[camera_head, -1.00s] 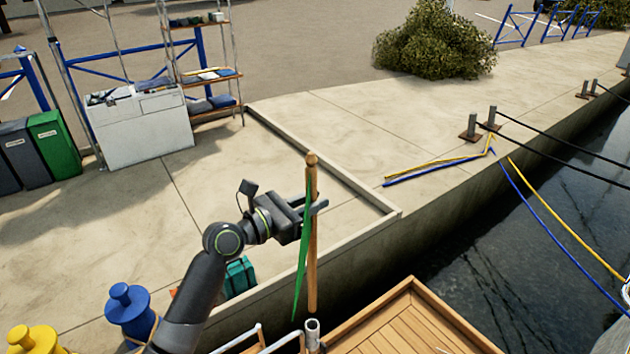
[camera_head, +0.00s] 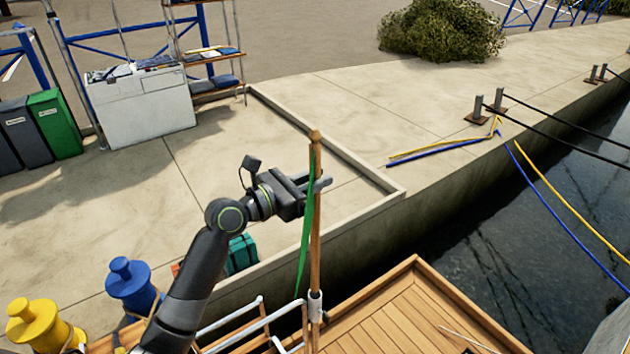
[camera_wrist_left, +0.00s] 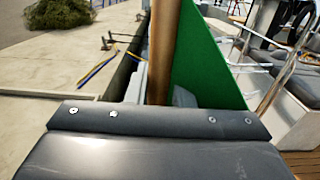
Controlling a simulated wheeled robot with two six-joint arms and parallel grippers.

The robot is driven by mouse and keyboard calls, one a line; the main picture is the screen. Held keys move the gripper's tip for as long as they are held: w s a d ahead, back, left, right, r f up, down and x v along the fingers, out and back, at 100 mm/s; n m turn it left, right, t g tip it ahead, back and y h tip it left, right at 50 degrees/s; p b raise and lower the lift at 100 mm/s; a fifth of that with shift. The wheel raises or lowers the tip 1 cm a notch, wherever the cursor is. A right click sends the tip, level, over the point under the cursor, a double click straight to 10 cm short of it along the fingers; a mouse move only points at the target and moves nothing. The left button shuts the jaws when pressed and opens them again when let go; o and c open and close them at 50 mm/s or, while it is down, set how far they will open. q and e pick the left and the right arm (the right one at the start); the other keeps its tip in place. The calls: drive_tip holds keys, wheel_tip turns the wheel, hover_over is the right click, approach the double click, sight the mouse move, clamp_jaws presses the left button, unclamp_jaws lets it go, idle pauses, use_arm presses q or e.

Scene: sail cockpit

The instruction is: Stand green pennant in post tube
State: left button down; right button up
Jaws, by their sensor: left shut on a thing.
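The green pennant (camera_head: 306,232) hangs from an upright wooden staff (camera_head: 316,255). My left gripper (camera_head: 316,185) is shut on the staff in its upper part, below the pointed top. The light post tube (camera_head: 316,306) stands at the boat's rail, and the staff's lower part lines up with it and appears to be inside it. Wood also shows just below the tube. In the left wrist view the staff (camera_wrist_left: 162,50) rises behind the gripper, with the green cloth (camera_wrist_left: 207,65) to its right. My right gripper is not in view.
Metal rails (camera_head: 235,325) stand left of the tube, and the wooden deck (camera_head: 420,315) lies to its right. A blue bollard (camera_head: 130,285), a yellow bollard (camera_head: 42,325) and a teal bag (camera_head: 241,253) are at left. The concrete quay (camera_head: 270,170) lies beyond.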

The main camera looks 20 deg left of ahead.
use_arm(q)
drive_tip(key=shift+f+b, duration=2.1)
drive_tip(key=shift+f, duration=2.7)
drive_tip(key=c, duration=1.2)
unclamp_jaws()
drive_tip(key=b, duration=0.4)
approach(314, 215)
drive_tip(key=shift+w+a+f+v, duration=0.1)
drive_tip(key=shift+a+f+v, duration=0.05)
drive_tip(key=shift+v, duration=0.95)
drive_tip(key=shift+w+a+f+v, duration=0.1)
drive_tip(key=shift+f+v, duration=0.05)
drive_tip(key=shift+v, duration=0.95)
drive_tip(key=shift+w+a+f+v, duration=0.1)
drive_tip(key=shift+a+f+v, duration=0.1)
drive_tip(key=shift+v, duration=0.9)
drive_tip(key=shift+d, duration=0.1)
